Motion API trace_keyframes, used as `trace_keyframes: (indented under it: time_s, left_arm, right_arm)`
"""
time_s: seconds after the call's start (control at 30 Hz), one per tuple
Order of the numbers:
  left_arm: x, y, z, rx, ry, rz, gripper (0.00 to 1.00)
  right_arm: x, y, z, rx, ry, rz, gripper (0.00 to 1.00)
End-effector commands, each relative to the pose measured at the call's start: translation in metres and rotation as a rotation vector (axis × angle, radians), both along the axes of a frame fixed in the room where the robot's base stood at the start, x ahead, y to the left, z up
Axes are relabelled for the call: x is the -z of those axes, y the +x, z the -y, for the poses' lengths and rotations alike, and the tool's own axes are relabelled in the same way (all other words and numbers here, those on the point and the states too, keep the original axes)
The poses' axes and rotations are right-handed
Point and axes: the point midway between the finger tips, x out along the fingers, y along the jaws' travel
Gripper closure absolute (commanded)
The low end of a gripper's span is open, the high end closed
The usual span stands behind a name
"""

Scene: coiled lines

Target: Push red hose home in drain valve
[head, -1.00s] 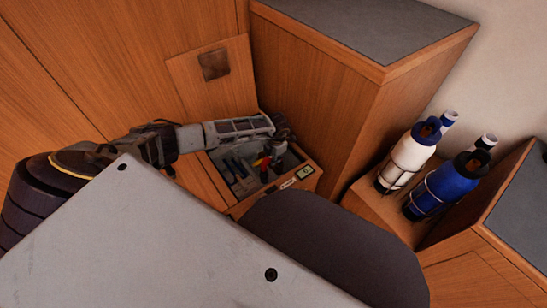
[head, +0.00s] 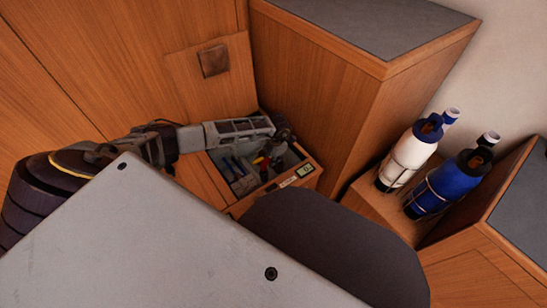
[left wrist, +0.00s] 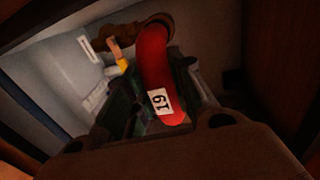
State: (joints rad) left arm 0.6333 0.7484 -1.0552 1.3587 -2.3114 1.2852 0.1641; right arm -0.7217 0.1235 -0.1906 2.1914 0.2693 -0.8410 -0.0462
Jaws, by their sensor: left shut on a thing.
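The red hose (left wrist: 153,62) curves down the middle of the left wrist view, with a white number tag on it. My left gripper (left wrist: 162,88) is shut on the hose near the tag. In the head view my left gripper (head: 283,138) reaches into the open locker, and a little red of the hose (head: 265,161) shows below it. The hose's upper end meets a dark brownish fitting (left wrist: 118,38), which may be the drain valve. I cannot tell how deep the hose sits in it. My right gripper is in neither view.
The open wooden locker (head: 231,206) holds blue-handled items (head: 234,167) and has a small display (head: 304,171) on its rim. A tall wooden cabinet (head: 320,90) stands close on its right. White (head: 411,158) and blue (head: 446,188) bottles stand in racks farther right.

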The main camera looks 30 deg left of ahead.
Motion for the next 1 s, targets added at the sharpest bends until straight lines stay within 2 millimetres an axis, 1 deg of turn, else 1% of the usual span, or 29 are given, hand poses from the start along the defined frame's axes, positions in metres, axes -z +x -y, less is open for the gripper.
trace_keyframes:
  time_s: [0.53, 0.73, 0.77, 0.93, 1.0]
  left_arm:
    - [0.0091, -0.0005, 0.0001, 0.000, 0.000, -0.001, 1.00]
    - [0.0084, -0.0005, 0.0000, 0.000, 0.000, -0.001, 1.00]
    - [0.0084, -0.0005, 0.0000, 0.000, 0.000, -0.001, 0.73]
    - [0.0082, -0.0004, 0.0000, 0.000, 0.000, -0.001, 0.52]
    - [0.0082, -0.0003, -0.0001, 0.000, 0.000, -0.001, 0.52]
  right_arm:
    - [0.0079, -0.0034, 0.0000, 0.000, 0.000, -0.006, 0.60]
    - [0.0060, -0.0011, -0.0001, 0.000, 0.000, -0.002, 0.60]
    - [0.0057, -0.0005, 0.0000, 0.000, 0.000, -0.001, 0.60]
    - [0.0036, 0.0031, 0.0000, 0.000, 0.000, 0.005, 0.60]
    - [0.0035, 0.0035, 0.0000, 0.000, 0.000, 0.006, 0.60]
